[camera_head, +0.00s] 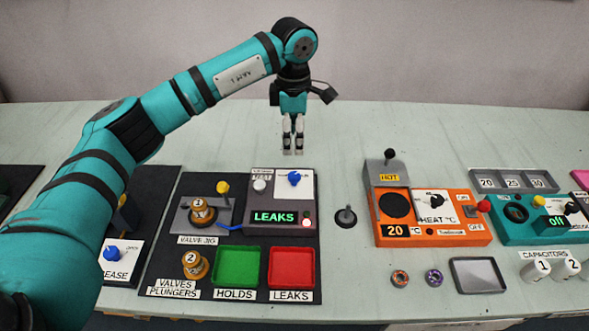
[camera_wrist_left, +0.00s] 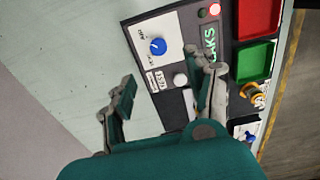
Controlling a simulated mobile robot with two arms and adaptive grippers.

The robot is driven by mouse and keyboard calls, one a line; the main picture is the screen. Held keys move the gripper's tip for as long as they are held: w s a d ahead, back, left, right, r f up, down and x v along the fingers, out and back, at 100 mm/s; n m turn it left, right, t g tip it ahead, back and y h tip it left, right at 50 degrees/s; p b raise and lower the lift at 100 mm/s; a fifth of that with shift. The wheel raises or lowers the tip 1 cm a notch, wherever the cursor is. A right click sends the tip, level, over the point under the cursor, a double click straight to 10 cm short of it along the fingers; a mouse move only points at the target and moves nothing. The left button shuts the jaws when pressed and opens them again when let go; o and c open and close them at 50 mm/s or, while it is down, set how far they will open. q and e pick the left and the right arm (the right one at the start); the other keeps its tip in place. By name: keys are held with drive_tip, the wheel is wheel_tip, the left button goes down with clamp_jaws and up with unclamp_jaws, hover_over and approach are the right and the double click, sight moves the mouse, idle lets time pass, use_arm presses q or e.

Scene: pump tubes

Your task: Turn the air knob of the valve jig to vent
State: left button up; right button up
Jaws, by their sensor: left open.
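The valve jig (camera_head: 183,222) is a grey block on a dark mat, with a brass valve marked 2 (camera_head: 202,211) and a yellow-tipped lever (camera_head: 222,188). Beside it is a grey box (camera_head: 284,216) whose display reads LEAKS. The blue air knob (camera_head: 294,178) sits on the box's white panel; in the left wrist view the knob (camera_wrist_left: 158,46) shows by an AIR label. Its setting is too small to read. My left gripper (camera_head: 293,151) is open and empty, pointing down, behind and above the box; its fingers (camera_wrist_left: 170,72) also show in the wrist view. My right gripper is out of view.
A white button (camera_head: 260,186) and a lit red lamp (camera_head: 306,221) are on the box. Green (camera_head: 237,267) and red (camera_head: 292,268) trays lie in front. A black-capped post (camera_head: 346,217) and an orange heater (camera_head: 434,231) stand right. The table behind is clear.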

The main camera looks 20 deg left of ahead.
use_arm(q)
hover_over(294, 175)
wheel_tip(294, 175, down, 4)
drive_tip(key=shift+f, duration=0.15)
wheel_tip(294, 175, down, 7)
drive_tip(key=shift+f+p, duration=0.1)
drive_tip(key=shift+p, duration=0.6)
drive_tip(key=shift+f, duration=0.5)
clamp_jaws()
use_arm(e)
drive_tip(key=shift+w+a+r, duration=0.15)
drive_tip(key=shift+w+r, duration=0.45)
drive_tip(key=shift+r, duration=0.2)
